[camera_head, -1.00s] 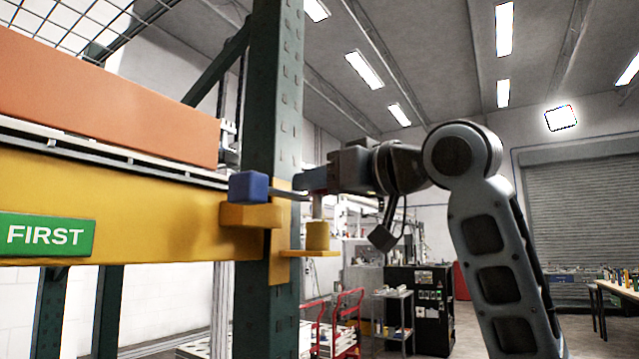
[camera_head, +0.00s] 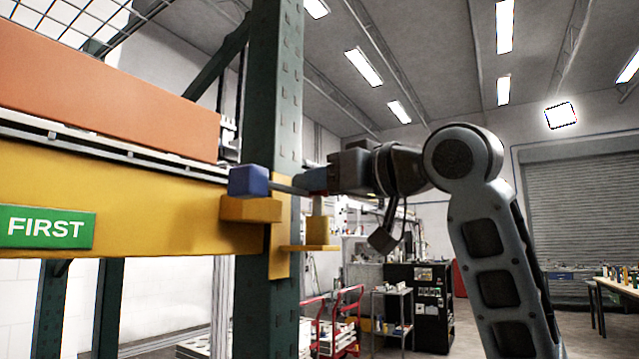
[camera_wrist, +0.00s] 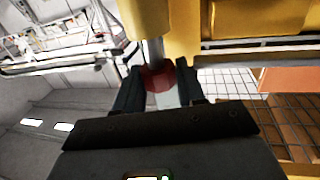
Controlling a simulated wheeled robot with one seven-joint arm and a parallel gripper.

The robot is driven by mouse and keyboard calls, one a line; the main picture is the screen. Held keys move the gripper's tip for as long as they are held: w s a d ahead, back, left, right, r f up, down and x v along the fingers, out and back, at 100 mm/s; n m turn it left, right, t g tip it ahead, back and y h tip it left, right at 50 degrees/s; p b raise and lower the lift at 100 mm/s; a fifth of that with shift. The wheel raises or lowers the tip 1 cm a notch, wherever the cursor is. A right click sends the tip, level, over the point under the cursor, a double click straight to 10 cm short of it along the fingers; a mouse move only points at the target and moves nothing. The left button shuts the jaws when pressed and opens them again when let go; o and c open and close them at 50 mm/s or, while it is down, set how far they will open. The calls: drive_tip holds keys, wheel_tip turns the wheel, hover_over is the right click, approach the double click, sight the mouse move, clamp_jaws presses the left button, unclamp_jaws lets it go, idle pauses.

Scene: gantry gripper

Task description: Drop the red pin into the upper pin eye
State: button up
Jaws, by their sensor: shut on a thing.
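My gripper (camera_head: 316,180) is shut on the red pin, beside the green post in the head view. In the wrist view, the red pin (camera_wrist: 158,77) shows its red head between my two fingers (camera_wrist: 160,92). Its grey shaft runs from the head to a yellow round block (camera_wrist: 147,18). In the head view, a yellow block (camera_head: 318,231) sits on a thin yellow ledge directly below my gripper, with the pale shaft (camera_head: 317,205) between them. The shaft meets the block's top; how deep it goes is hidden.
A blue block (camera_head: 248,181) with a grey bar sits above a yellow bracket (camera_head: 250,209) on the green post (camera_head: 270,90). A yellow beam (camera_head: 150,200) with a green FIRST sign (camera_head: 45,228) extends left. Open floor and carts lie behind.

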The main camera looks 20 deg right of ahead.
drive_tip(key=o, duration=1.1)
drive_tip(key=shift+f, duration=0.1)
drive_tip(key=shift+o, duration=0.2)
drive_tip(key=b+v, duration=0.1)
drive_tip(key=v, duration=0.6)
drive_tip(key=shift+s+d+b, duration=0.2)
drive_tip(key=shift+s+b, duration=0.15)
drive_tip(key=shift+s, duration=0.05)
drive_tip(key=shift+s, duration=0.1)
